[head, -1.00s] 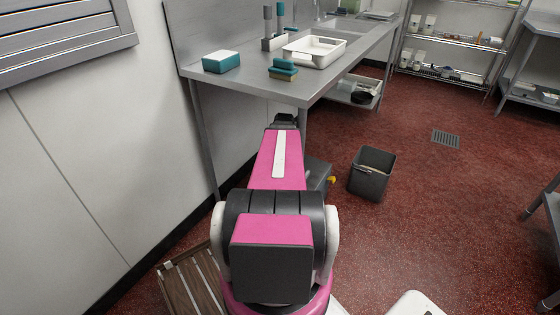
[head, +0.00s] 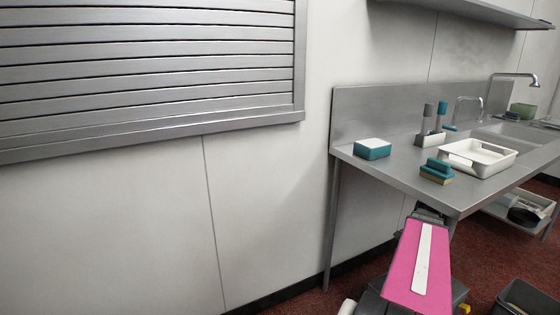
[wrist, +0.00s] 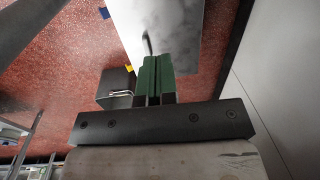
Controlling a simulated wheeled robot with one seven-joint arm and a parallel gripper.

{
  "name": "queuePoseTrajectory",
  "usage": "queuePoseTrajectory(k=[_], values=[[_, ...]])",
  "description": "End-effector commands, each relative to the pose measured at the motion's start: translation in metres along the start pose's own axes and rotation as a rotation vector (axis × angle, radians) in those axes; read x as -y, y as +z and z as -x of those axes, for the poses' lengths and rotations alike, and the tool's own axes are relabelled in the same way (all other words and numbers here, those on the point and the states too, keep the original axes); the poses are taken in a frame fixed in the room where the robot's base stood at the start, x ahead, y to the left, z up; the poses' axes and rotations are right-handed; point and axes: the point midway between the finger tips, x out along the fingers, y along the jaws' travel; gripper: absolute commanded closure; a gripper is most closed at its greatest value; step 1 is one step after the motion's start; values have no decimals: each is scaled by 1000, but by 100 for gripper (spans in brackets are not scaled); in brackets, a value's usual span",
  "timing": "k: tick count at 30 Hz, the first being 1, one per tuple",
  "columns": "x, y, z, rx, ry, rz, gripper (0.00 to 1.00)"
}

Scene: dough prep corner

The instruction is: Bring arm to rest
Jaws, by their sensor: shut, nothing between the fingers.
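My arm shows in the head view as a pink link with a white strip, at the lower right in front of the metal counter (head: 395,172). My gripper (wrist: 157,66) shows in the wrist view with its two green fingers together and nothing between them. In the head view the gripper itself cannot be made out; the far end of my arm is below the counter's front edge.
On the counter are a teal-and-white block (head: 372,149), a stacked sponge or brush (head: 437,171), a white tray (head: 503,163) and upright bottles in a holder. A dark bin (head: 525,299) stands on the red floor. A white wall (head: 100,225) with a louvred shutter (head: 150,70) fills the left.

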Motion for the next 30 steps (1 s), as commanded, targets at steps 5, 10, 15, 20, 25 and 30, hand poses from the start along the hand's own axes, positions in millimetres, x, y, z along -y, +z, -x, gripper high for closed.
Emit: queuePoseTrajectory(k=[5,10,15,20,25,30], values=[[33,36,-10,8,10,126,100],[71,82,-22,15,23,293,100],[103,132,-34,23,34,463,100],[128,180,-43,30,45,623,100],[150,233,-52,36,56,795,100],[164,284,-60,44,66,960,100]])
